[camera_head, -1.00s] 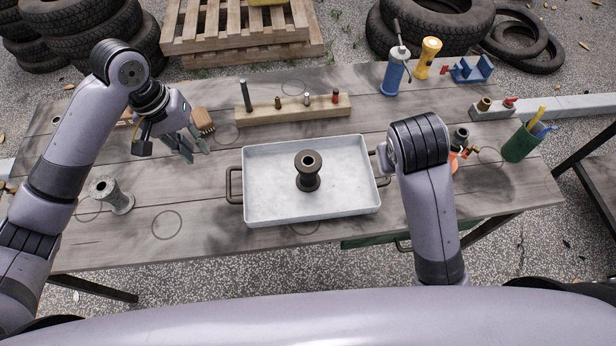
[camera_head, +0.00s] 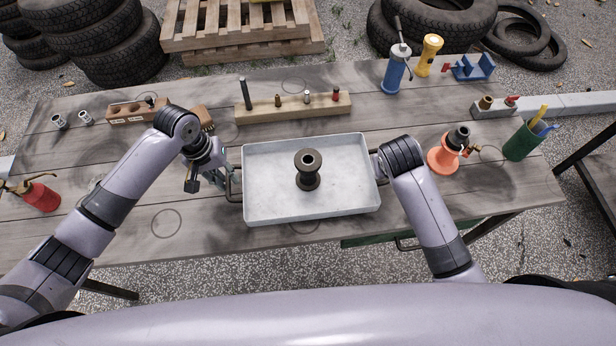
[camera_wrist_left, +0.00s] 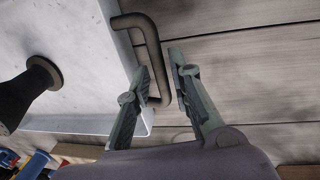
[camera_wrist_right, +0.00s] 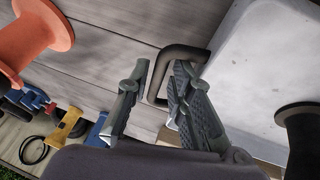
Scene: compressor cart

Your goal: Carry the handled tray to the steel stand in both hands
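The handled tray (camera_head: 262,205), shallow and pale metal, lies on the wooden workbench with a dark flanged spool (camera_head: 308,172) upright in it. Its left handle (camera_wrist_left: 156,45) passes between the fingers of my left gripper (camera_wrist_left: 160,62), which are apart. Its right handle (camera_wrist_right: 158,78) lies between the fingers of my right gripper (camera_wrist_right: 160,66), also apart. In the head view the left gripper (camera_head: 228,182) is at the tray's left side; my right arm hides the right fingers. A dark metal frame (camera_head: 598,185) stands at the right edge; I cannot tell whether it is the steel stand.
Behind the tray is a wooden block (camera_head: 292,108) with several pegs. An orange spool (camera_head: 441,160) and a green cup (camera_head: 520,145) stand right of my right arm. A red oil can (camera_head: 42,196) stands at the left. A gap separates the workbench from the dark frame.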

